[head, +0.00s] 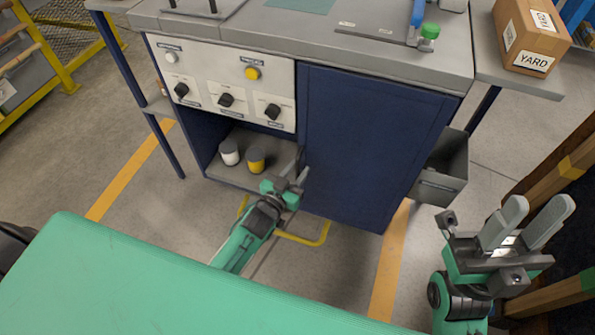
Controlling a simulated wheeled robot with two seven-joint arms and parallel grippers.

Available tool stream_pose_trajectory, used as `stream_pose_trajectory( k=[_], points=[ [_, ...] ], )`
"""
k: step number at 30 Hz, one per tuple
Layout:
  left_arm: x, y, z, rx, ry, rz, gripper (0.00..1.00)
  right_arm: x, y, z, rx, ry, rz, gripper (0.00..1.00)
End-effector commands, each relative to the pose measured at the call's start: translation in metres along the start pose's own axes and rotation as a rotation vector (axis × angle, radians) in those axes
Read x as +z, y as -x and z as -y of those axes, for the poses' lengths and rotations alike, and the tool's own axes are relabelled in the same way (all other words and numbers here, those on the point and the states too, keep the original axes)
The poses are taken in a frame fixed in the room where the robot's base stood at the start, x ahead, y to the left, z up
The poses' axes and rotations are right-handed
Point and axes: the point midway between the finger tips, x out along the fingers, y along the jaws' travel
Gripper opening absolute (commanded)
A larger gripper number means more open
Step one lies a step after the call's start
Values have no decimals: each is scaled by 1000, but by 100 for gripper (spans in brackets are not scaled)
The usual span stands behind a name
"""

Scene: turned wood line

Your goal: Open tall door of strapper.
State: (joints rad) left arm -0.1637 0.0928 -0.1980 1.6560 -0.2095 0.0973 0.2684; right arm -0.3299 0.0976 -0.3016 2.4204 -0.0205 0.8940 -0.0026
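The strapper (345,52) is a dark blue cabinet with a grey top. Its tall door (372,145) is the plain dark blue panel on the right of the front and looks closed. I cannot make out a handle on it. My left gripper (296,174) is low at the door's left edge, beside the open shelf bay. Its two grey fingers look apart, with nothing visible between them; whether they touch the door is unclear. My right gripper (528,222) is open and empty, fingers up, to the right of the cabinet.
The shelf bay holds a white pot (229,153) and a yellow pot (256,160). A control panel (222,84) with knobs is above. A grey bin (443,172) hangs at the right side. A YARD carton (532,35) sits on the side shelf. Floor before the door is partly clear.

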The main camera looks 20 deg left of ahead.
Motion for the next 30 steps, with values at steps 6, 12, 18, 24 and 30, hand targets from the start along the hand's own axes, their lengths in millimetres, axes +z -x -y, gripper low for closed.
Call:
stream_pose_trajectory(
  k=[6, 12, 18, 24, 30],
  points=[
    [0, -5, 0, 0, 0, 1, 30, 0, 0, 0, 0, 0, -2, 36],
    [0, -4, 0, 0, 0, 0, 18, 0, 0, 0, 0, -1, -1, 36],
    [0, -4, 0, 0, 0, 0, 0, 0, 0, 0, 0, -1, -1, 36],
    [0, -3, 0, -3, 1, 0, 0, 0, -1, 0, 0, -1, -1, 36],
    [-2, 6, 0, -25, 3, 1, 0, -1, -5, 0, 1, -2, 3, 36]
  ],
)
